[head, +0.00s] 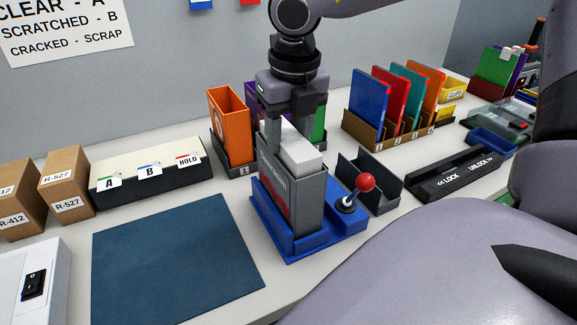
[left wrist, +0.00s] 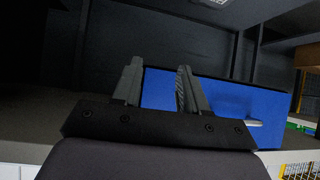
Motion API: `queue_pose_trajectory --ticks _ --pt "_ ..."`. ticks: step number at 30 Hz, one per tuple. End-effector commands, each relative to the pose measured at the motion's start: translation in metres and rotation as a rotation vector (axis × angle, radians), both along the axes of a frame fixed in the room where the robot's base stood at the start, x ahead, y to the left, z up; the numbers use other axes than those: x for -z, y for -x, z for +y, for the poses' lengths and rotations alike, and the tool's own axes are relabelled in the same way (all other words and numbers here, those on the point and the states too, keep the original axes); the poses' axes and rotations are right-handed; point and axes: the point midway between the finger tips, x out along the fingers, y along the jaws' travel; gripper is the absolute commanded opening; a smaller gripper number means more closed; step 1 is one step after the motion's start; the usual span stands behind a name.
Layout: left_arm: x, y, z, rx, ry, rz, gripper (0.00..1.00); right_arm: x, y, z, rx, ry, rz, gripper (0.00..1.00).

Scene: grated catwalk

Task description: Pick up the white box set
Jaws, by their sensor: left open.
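The white box set (head: 304,152) is a white block standing upright in a grey slipcase (head: 310,200) with printing on its side. The slipcase stands in a blue holder (head: 290,245) that has a red-knobbed lever (head: 365,183). My right gripper (head: 295,118) points down at the top of the white block, its fingers at the block's upper end. Whether they press on it cannot be told. My left gripper (left wrist: 160,88) is open in the left wrist view, with only a blue surface (left wrist: 220,105) beyond its fingers.
A dark blue mat (head: 175,255) lies left of the holder. An orange case (head: 230,125) stands behind. An empty dark stand (head: 368,182) and a LOCK/UNLOCK bar (head: 455,174) are on the right. Colored folders (head: 390,97) stand in a rack farther back. Brown boxes (head: 65,180) are at left.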

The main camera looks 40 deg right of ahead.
Motion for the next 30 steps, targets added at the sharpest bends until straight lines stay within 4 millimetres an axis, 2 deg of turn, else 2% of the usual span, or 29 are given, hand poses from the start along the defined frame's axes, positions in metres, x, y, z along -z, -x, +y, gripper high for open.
queue_pose_trajectory --ticks 1,3,4,14,19,23,30 --pt "0.0 0.0 0.0 0.0 0.0 0.0 0.43 0.0 0.0 0.0 0.0 0.0 0.0 0.26" --pt "0.0 0.0 0.0 0.0 0.0 0.0 0.43 0.0 0.0 0.0 0.0 -0.001 0.0 0.03" --pt "0.0 0.0 0.0 0.0 0.0 -0.001 0.43 0.0 0.0 0.0 0.0 -0.001 0.0 0.0" --pt "-0.001 -0.001 0.0 0.0 0.0 -0.002 0.43 -0.002 -0.001 0.0 0.0 0.0 -0.003 0.0" --pt "-0.001 -0.001 0.0 0.0 0.001 -0.003 0.43 -0.009 -0.001 0.0 0.002 0.0 -0.004 0.0" --pt "-0.001 -0.001 0.0 0.0 0.001 -0.003 0.43 -0.024 -0.001 0.0 0.001 0.001 -0.006 0.0" --pt "-0.001 -0.001 0.0 0.0 0.001 -0.003 0.43 -0.068 -0.001 0.0 0.002 0.001 -0.008 0.0"
